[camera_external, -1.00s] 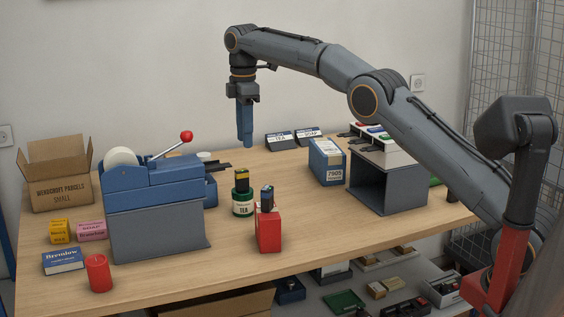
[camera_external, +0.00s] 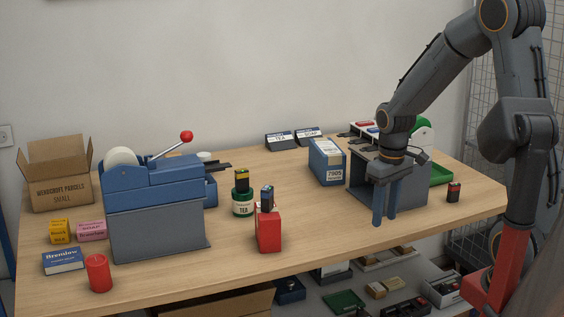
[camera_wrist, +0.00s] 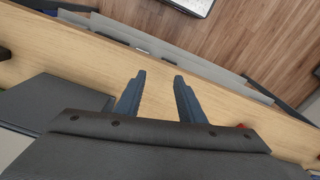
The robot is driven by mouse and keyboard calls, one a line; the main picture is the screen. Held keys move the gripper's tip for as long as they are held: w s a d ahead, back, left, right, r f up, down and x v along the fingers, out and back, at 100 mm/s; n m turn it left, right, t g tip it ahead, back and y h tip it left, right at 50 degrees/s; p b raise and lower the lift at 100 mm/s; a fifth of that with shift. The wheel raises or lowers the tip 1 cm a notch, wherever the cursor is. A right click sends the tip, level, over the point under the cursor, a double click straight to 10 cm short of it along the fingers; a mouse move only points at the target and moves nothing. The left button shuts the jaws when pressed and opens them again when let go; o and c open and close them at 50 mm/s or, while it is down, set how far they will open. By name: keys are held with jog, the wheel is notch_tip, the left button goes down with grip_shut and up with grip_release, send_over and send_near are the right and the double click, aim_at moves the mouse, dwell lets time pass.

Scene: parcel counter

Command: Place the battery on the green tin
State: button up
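My gripper (camera_external: 384,219) is low over the right part of the table, in front of the grey open box, with its fingers apart. The wrist view shows the open fingers (camera_wrist: 160,76) with nothing between them. The green tin (camera_external: 243,207) stands left of the middle, labelled TEA. A dark battery-like block with a yellowish upper part (camera_external: 242,179) stands on it. A dark block with a bluish top (camera_external: 267,196) stands on a red box (camera_external: 269,232). A small black block with a red top (camera_external: 453,192) stands on the table, right of my gripper.
The grey open box (camera_external: 416,190) is close behind my gripper, with the blue-and-white 7905 carton (camera_external: 327,163) to its left. A blue tape dispenser (camera_external: 154,183) on a grey stand fills the left side. The table's front right is clear.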

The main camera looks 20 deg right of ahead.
jog(key=s+d+f+m, duration=0.1)
jog(key=s+f, duration=0.1)
jog(key=s, duration=0.4)
jog(key=s+d+f+m, duration=0.1)
jog(key=s+f, duration=0.1)
jog(key=s, duration=0.3)
jog(key=shift+s+d+m, duration=0.3)
jog(key=shift+s+m, duration=0.1)
